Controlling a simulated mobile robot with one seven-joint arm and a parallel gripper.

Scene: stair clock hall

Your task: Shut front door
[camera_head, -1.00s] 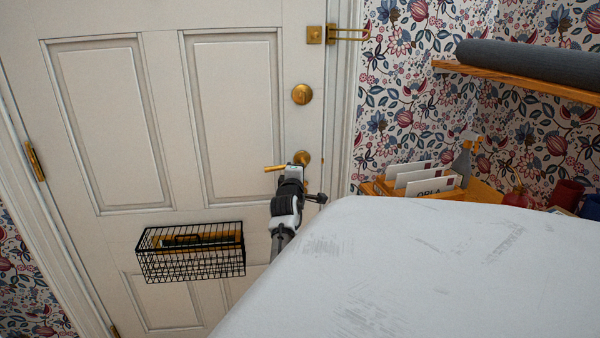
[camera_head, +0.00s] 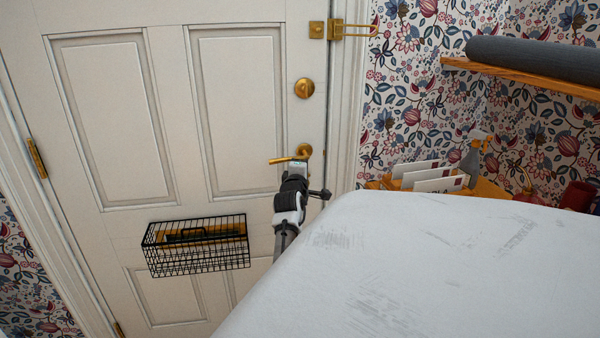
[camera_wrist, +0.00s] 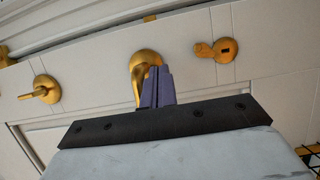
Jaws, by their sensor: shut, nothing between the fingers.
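The white panelled front door (camera_head: 175,110) fills the left of the head view, its right edge lying close along the white frame (camera_head: 346,110). I cannot tell whether it is fully latched. A brass lever handle (camera_head: 285,160) points left, with a round brass thumb-turn (camera_head: 304,88) above it. My gripper (camera_head: 298,166) is shut and empty, just at the lever's round base. In the wrist view, the purple fingers (camera_wrist: 157,86) are together in front of the brass lever (camera_wrist: 140,75) and overlap it; contact is unclear. The thumb-turn (camera_wrist: 40,91) and a keyhole plate (camera_wrist: 222,50) lie either side.
A black wire basket (camera_head: 197,246) hangs on the door. A brass door guard (camera_head: 340,30) is at the upper frame. A wooden shelf (camera_head: 520,78) with a grey roll (camera_head: 535,67) and an envelope rack (camera_head: 425,176) stand to the right.

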